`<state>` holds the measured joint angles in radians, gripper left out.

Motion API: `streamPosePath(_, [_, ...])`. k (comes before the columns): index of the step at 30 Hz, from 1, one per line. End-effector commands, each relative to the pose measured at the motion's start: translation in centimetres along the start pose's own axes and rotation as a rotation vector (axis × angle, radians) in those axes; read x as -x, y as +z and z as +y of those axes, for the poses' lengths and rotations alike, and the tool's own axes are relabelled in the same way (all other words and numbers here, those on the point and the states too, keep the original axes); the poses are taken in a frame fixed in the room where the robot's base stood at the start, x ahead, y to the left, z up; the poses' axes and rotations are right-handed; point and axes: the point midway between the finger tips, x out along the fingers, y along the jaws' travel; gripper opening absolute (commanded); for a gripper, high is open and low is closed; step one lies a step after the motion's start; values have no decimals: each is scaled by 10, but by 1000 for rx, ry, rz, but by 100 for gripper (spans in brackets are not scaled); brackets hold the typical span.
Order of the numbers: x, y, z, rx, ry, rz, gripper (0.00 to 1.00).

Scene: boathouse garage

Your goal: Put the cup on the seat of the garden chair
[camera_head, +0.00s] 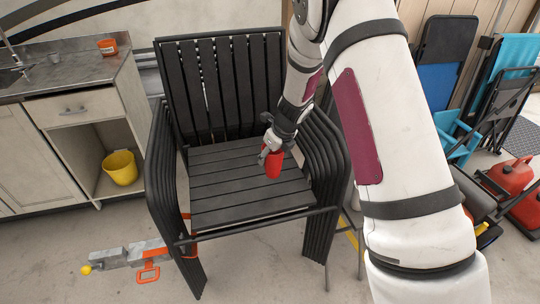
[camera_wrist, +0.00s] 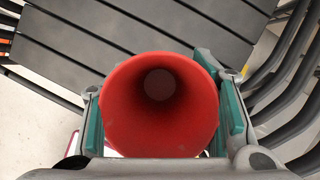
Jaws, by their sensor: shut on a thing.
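The red cup (camera_head: 273,163) is held in my gripper (camera_head: 271,146) over the seat of the black slatted garden chair (camera_head: 235,180). The cup looks close to upright. I cannot tell whether its base touches the slats. In the wrist view the cup (camera_wrist: 160,110) fills the middle, its open mouth facing the camera, with the green-padded fingers of my gripper (camera_wrist: 160,120) on both sides of it. The seat slats (camera_wrist: 100,40) show beyond the cup. The cup's base is hidden in the wrist view.
The chair's armrests (camera_head: 160,150) rise on both sides of the seat. The rest of the seat is bare. A cabinet (camera_head: 75,120) with a yellow bucket (camera_head: 121,167) stands at left. Folded chairs (camera_head: 445,60) and red fuel cans (camera_head: 512,175) are at right.

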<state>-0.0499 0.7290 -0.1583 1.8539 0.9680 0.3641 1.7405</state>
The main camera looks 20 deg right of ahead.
Motion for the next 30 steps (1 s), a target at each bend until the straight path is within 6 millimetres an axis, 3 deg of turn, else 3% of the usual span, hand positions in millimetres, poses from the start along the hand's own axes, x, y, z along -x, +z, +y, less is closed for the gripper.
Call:
streamPosePath(18, [-44,-18,0,0,1,0,23])
streamPosePath(30, [-46,-19,0,1,0,-1,23])
